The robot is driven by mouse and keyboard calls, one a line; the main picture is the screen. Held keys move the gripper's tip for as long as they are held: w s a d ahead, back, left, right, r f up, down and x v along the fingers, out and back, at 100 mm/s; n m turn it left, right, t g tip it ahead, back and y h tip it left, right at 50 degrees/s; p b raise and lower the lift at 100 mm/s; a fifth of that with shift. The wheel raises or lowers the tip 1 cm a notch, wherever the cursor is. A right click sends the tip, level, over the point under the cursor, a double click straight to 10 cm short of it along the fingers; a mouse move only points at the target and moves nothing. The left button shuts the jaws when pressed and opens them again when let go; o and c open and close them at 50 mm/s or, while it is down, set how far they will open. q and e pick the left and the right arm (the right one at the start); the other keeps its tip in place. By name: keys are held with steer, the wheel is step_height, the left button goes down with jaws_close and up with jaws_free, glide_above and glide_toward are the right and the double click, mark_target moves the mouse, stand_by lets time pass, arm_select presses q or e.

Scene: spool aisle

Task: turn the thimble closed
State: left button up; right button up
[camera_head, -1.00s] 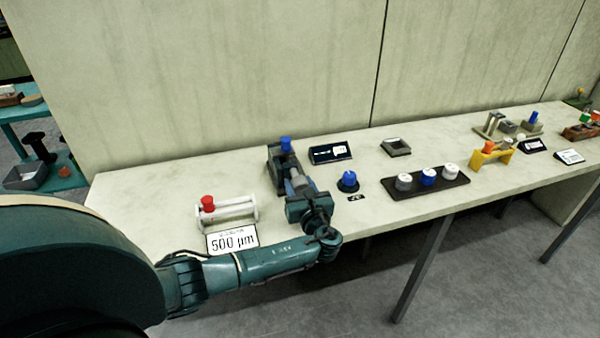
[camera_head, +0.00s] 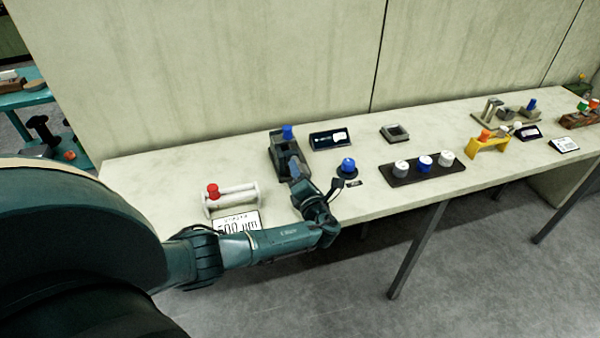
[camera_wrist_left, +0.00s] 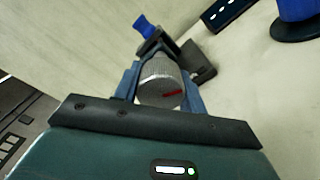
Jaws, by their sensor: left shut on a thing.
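The thimble (camera_wrist_left: 161,82) is a grey knurled cylinder with a red mark on its end face, in the left wrist view. It sits on a dark fixture (camera_head: 277,150) with a blue knob (camera_head: 287,131) at its far end, near the back of the bench. My left gripper (camera_wrist_left: 162,92) is shut on the thimble, with one blue finger on each side of it. In the head view the left gripper (camera_head: 296,176) reaches the front of the fixture and its wrist hides the thimble there. My right gripper is in neither view.
A white stand with a red knob (camera_head: 213,191) and a 500 µm card (camera_head: 238,224) are left of my arm. A blue dial (camera_head: 347,167) and a dark display (camera_head: 330,139) are to the right. A dark tray (camera_head: 422,174) holds several knobs. Bare bench lies between them.

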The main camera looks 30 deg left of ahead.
arm_select(q)
steer(key=m, duration=0.3)
steer(key=shift+m, duration=2.2)
steer(key=o, duration=1)
steer(key=v, duration=1.3)
steer(key=shift+d, duration=0.1)
steer(key=shift+s, duration=0.1)
